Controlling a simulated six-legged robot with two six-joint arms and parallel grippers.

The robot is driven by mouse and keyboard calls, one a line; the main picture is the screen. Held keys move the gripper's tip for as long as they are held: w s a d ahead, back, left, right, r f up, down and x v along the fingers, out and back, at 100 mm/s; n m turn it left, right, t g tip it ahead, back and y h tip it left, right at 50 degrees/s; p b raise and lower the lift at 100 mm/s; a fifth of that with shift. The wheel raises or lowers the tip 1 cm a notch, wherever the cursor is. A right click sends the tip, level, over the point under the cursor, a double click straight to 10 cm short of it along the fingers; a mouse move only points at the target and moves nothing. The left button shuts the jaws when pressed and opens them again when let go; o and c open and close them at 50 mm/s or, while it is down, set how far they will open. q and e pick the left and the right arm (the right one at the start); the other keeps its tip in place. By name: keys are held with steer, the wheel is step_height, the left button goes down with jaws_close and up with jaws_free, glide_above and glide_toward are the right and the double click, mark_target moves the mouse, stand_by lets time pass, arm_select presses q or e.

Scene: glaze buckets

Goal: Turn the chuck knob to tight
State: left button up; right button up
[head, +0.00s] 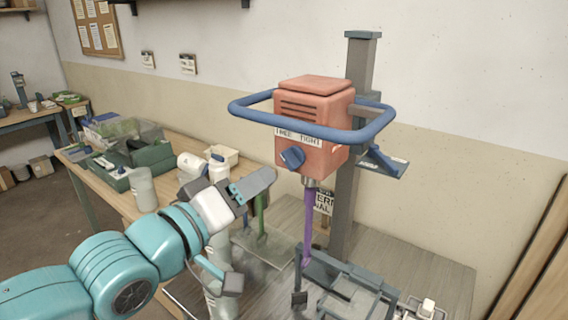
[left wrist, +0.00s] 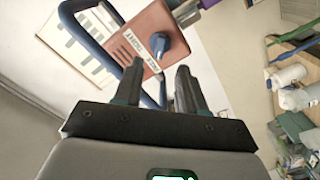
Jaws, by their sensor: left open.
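The chuck knob (head: 292,157) is a blue knob on the front of an orange mixer head (head: 325,150), below a label (head: 298,136) that reads FREE and TIGHT. I cannot tell clearly which word it points to. It also shows in the left wrist view (left wrist: 171,42), beyond the fingertips. My left gripper (head: 250,230) is open and empty, to the lower left of the knob and apart from it. In the left wrist view its two fingers (left wrist: 158,75) point toward the mixer head. My right gripper is not in view.
A blue guard ring (head: 245,113) surrounds the mixer head on a grey column (head: 350,195). A purple shaft (head: 308,220) hangs below, above a grey frame (head: 345,295). A wooden bench (head: 115,195) with bottles and green boxes stands at the left.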

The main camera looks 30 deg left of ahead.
mark_target(287, 163)
arm_select(q)
steer(key=w, duration=0.2)
steer(key=w+p, duration=0.1)
steer(key=w, duration=0.2)
steer(key=w+d+p, duration=0.1)
steer(key=w, duration=0.2)
steer(key=shift+w, duration=0.15)
steer(key=shift+r, duration=0.1)
steer(key=shift+c, duration=0.3)
jaws_close()
